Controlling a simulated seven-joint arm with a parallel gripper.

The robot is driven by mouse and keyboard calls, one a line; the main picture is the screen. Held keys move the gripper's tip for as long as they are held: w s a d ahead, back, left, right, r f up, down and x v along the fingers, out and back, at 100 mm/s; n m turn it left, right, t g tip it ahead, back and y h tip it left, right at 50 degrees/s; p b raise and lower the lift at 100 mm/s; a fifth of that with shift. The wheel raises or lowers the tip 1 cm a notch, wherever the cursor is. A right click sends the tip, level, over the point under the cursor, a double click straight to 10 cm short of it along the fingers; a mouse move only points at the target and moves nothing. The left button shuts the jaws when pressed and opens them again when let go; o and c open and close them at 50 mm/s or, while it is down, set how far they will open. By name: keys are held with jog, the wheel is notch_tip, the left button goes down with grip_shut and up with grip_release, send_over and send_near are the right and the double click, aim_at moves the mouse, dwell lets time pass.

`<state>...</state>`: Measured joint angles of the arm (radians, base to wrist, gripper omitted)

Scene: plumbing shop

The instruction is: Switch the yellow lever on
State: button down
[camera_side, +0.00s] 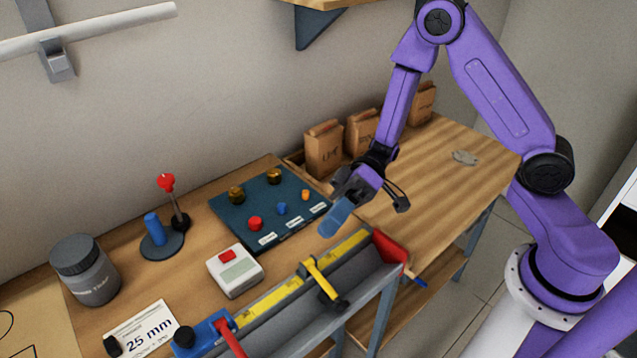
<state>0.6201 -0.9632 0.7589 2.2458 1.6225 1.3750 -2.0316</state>
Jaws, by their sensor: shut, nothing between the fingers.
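A yellow lever-like bar (321,283) with a dark end lies across the long grey trough at the front of the bench. It is the only yellow part here shaped like a lever, and I cannot tell whether it is on or off. My gripper (335,222) has blue fingertips and is shut and empty. It hangs above the back right part of the trough, up and slightly right of the yellow bar and apart from it.
A yellow scale strip (272,298) runs along the trough, with a red end piece (388,246). A dark panel (240,213) with knobs and buttons, a white box with a red button (236,271), a red-topped joystick (167,184) and a grey jar (87,275) stand behind. The right bench is mostly clear.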

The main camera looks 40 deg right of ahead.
jog(key=w+f+m+g+y, duration=0.1)
jog(key=w+f+m+y, duration=0.35)
jog(key=w+m, duration=0.75)
jog(key=shift+h, duration=0.35)
jog(key=v, duration=1)
jog(key=shift+f, duration=0.1)
jog(key=s+a+r+n+g+h, duration=0.35)
jog(key=s+h, duration=0.25)
jog(key=s, duration=0.3)
jog(key=s+a+r+n+g+h, duration=0.25)
jog(key=s+r+h, duration=0.25)
jog(key=s+h, duration=0.3)
jog(key=s+d+r+n+t+h, duration=0.3)
jog(key=s+d+n+t, duration=0.5)
jog(key=s+d+t, duration=0.3)
jog(key=s+h, duration=0.1)
jog(key=s, duration=0.1)
jog(key=shift+s+d+r+n+h, duration=0.2)
jog(key=shift+s+d+n+h, duration=0.05)
jog(key=shift+d+n+h, duration=0.05)
